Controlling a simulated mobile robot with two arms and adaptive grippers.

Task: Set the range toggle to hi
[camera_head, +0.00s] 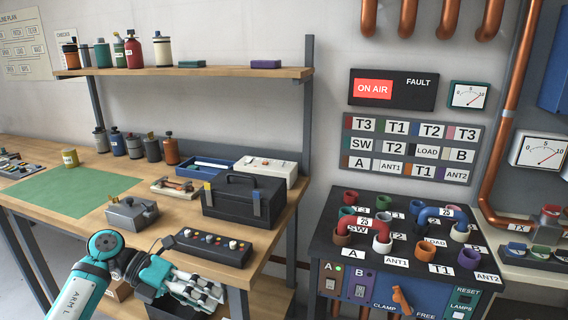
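No label reading range or hi is legible, so I cannot tell which control is the range toggle. A small grey metal box (131,214) with a small lever-like part on top sits near the front edge of the workbench. To its right a black control strip (205,246) carries a row of several small coloured knobs or switches; their positions are too small to tell. My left gripper (205,293) is in front of the bench edge, below and in front of the strip and apart from it. Its fingers overlap in the picture, and nothing shows held. My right gripper is out of view.
A black toolbox (238,203) and a white instrument box (268,167) stand behind the strip. A green mat (68,193) lies at left. At right is a patch console (380,262) with pipe links, an orange clamp lever (401,299) and A/B switches.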

